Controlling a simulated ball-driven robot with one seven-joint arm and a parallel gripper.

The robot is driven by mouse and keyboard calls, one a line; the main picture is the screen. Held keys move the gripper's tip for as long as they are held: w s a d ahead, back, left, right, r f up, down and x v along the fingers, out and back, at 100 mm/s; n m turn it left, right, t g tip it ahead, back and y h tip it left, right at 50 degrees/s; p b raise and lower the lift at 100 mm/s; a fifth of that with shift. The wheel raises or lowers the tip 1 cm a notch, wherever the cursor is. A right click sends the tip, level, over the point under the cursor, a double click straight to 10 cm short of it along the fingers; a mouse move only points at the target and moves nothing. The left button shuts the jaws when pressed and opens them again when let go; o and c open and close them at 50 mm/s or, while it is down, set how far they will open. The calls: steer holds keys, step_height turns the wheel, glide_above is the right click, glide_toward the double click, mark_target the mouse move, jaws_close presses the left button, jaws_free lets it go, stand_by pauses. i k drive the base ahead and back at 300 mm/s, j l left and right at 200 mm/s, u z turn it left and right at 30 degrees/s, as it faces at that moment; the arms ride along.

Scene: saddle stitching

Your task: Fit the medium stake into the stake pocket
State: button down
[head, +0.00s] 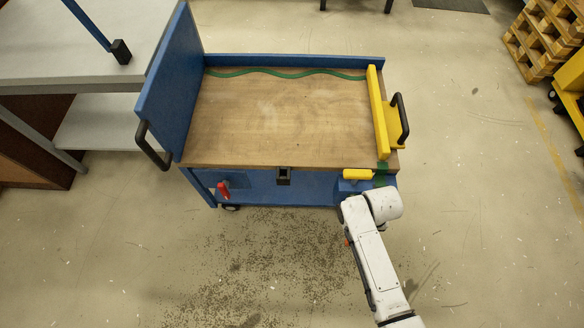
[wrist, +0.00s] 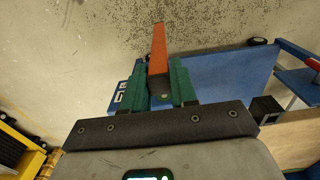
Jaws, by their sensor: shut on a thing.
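In the wrist view my gripper (wrist: 160,82) has green jaws closed on an orange-red stake (wrist: 158,45). The stake sticks out beyond the jaws, over the blue lower part of the cart and the floor. A black square pocket (wrist: 268,108) is at the right, apart from the stake. In the head view the pocket (head: 283,176) is at the middle of the cart's front edge, with a dark opening on top. My arm comes in at the cart's front right corner, right of the pocket.
The cart has a wooden deck (head: 280,115), a blue end board (head: 165,85) and a yellow bar (head: 378,110). A red handle (head: 223,189) is left of the pocket, and a yellow block (head: 357,174) is right of it.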

mark_target(283, 130)
steer(key=i+j+u, duration=0.1)
steer(key=j, duration=0.35)
steer(key=i+j+u, duration=0.1)
steer(key=j, duration=0.3)
steer(key=i+j+u, duration=0.1)
steer(key=j, duration=0.35)
steer(key=i+j+u, duration=0.1)
steer(key=j, duration=0.3)
